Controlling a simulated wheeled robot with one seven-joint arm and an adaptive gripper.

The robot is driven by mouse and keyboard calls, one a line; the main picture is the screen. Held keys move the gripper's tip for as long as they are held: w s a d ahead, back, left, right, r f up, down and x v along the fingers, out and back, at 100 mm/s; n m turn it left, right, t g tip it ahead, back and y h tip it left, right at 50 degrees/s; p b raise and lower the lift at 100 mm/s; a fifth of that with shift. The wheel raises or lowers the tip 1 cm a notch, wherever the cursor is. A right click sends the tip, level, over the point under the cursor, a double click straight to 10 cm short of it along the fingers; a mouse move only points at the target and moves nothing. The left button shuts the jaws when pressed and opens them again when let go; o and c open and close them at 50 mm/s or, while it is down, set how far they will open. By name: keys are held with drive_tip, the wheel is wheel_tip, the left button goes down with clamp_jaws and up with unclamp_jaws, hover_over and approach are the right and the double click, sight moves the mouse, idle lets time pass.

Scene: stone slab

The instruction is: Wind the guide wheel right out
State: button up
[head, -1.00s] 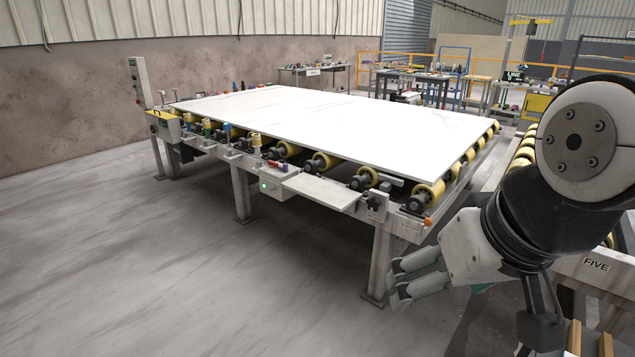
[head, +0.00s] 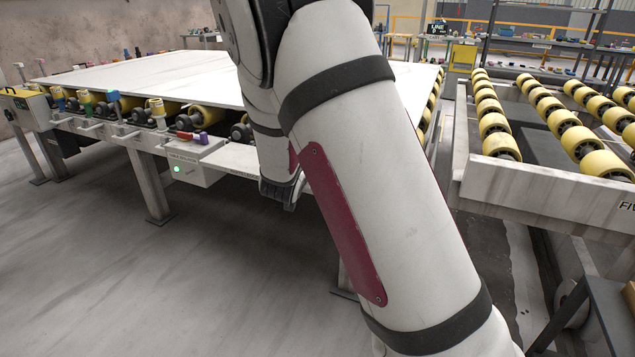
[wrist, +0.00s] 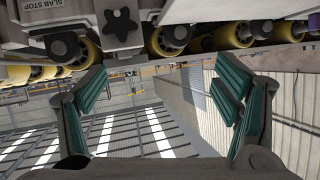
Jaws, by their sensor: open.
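No part is clearly identifiable as the guide wheel. In the wrist view a black star-shaped knob (wrist: 122,25) sits on a grey block beside a plate (wrist: 38,18) marked SLAB STOP, at the top of the picture. My gripper (wrist: 161,68) is open, with green-padded fingers apart and nothing between them. The knob is beyond the fingertips, above and left of the gap.
A white slab (head: 150,78) lies on the table. A control box (head: 190,168) with a green light hangs at its front edge. A second roller table (head: 535,200) stands at right across a narrow gap. Yellow rollers (wrist: 170,40) lie close beyond the fingers. Open floor is at front left.

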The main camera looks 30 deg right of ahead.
drive_tip(key=w+d+f+h+b, duration=0.1)
drive_tip(key=d+f+h+b, duration=0.45)
drive_tip(key=f, duration=0.45)
drive_tip(key=r+b+x, duration=0.1)
drive_tip(key=b+x, duration=0.3)
drive_tip(key=x, duration=0.9)
drive_tip(key=shift+d+m+h, duration=0.3)
drive_tip(key=shift+h, duration=0.15)
drive_tip(key=c, duration=1.2)
